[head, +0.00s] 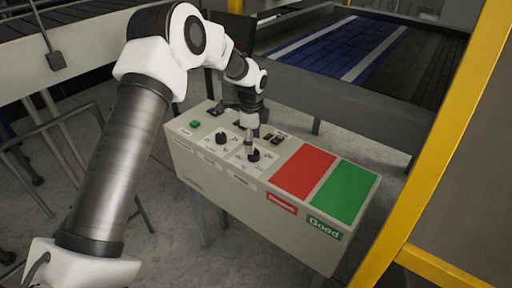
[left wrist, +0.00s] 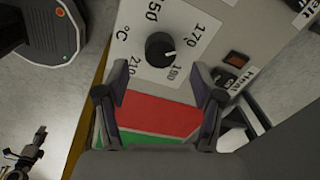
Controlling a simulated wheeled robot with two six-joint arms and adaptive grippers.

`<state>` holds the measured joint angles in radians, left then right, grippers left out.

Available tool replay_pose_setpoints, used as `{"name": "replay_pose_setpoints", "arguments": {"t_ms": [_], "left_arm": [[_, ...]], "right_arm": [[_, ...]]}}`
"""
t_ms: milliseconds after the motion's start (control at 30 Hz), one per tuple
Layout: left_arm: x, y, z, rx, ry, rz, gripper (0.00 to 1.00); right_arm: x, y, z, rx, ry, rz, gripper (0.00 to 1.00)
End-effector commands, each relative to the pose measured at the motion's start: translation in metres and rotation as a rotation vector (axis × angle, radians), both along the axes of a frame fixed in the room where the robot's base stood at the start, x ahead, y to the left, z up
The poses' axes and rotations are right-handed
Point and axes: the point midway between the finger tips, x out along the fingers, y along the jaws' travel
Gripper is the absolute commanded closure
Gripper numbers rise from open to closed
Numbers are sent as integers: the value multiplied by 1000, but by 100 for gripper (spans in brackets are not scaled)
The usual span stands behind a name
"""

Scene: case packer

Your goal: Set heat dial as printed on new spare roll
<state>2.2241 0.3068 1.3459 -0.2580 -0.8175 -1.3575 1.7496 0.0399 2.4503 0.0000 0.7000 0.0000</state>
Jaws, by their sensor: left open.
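The heat dial (left wrist: 160,47) is a black knob on a white scale marked in °C, with 150, 170 and 210 readable. Its pale pointer is turned toward the lower right, near a mark that reads like 180 or 190. In the head view it seems to be the knob (head: 253,155) nearest the red panel. My left gripper (left wrist: 160,80) is open and empty, its fingers apart with the dial beyond them. In the head view my left gripper (head: 246,128) hangs over the control box. What looks like my right gripper (left wrist: 25,160) is small and unclear. No spare roll is recognisable.
The control box (head: 235,200) carries a green button (head: 195,124), another black knob (head: 221,138), a red panel (head: 303,172) and a green panel (head: 345,192) marked Good. A yellow post (head: 450,140) stands to the right. A conveyor (head: 340,45) lies behind.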

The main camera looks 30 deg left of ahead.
Motion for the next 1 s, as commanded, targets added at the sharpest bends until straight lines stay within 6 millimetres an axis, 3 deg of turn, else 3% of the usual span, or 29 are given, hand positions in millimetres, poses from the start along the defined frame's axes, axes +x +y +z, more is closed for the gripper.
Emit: {"name": "replay_pose_setpoints", "arguments": {"t_ms": [233, 533, 700, 1000], "left_arm": [[2, 1, -42, 1, 1, 2, 33], [3, 1, -49, 0, -1, 2, 33], [3, 0, -49, 0, 0, 2, 93], [1, 0, -51, 0, 3, 10, 93]], "right_arm": [[0, 0, 12, 0, 0, 0, 53], [0, 0, 12, 0, -1, 0, 53], [0, 0, 12, 0, -1, 0, 53], [0, 0, 12, 0, -1, 0, 53]]}}
